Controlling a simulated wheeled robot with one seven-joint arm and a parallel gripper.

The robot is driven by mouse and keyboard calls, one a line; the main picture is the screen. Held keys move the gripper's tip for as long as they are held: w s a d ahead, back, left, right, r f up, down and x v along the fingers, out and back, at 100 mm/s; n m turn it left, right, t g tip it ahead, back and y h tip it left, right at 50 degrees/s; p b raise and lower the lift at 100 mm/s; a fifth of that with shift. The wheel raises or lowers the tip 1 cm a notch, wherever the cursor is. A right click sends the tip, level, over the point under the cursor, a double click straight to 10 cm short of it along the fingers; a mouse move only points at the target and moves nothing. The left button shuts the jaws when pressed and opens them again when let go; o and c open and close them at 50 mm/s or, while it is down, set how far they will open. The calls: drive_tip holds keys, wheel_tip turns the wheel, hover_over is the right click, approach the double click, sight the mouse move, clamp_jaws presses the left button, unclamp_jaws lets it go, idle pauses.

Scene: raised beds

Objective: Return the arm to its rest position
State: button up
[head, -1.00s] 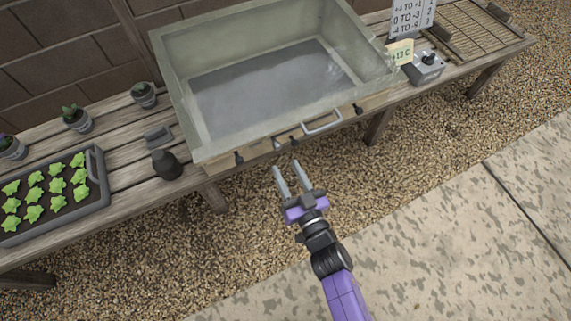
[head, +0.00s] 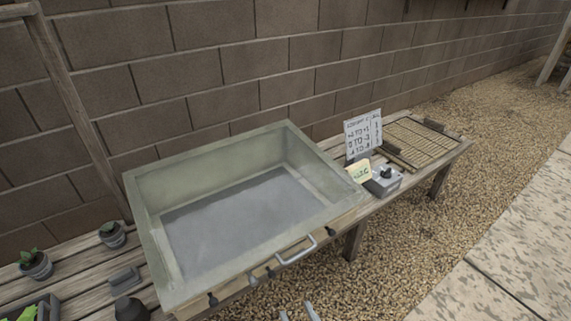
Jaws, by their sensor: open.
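My gripper (head: 298,314) shows only as two pale fingertips at the bottom edge of the head view. The fingertips are apart with nothing between them. The rest of my arm is out of the picture.
The box stands on a wooden bench (head: 75,270) against a block wall (head: 230,65). Right of it are a grey control box (head: 384,183), a sign (head: 363,134) and a slatted rack (head: 412,142). Potted plants (head: 36,265) stand left. Gravel (head: 420,245) in front is clear.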

drive_tip(key=s+d+r+m+g+h, duration=0.1)
drive_tip(key=s+d+r+h, duration=0.15)
drive_tip(key=s+d, duration=0.5)
drive_tip(key=s+d+r+m+g+h, duration=0.15)
drive_tip(key=s+d+r, duration=0.25)
drive_tip(key=s, duration=0.6)
drive_tip(key=s+d+r+m+h, duration=0.2)
drive_tip(key=s+d+r+h, duration=0.15)
drive_tip(key=s+d, duration=0.4)
wheel_tip(320, 180, up, 16)
drive_tip(key=s+a+p, duration=0.1)
drive_tip(key=a+p, duration=0.1)
drive_tip(key=p, duration=1.3)
drive_tip(key=shift+s+f+p, duration=0.15)
drive_tip(key=shift+s+p, duration=0.1)
drive_tip(key=shift+p, duration=0.1)
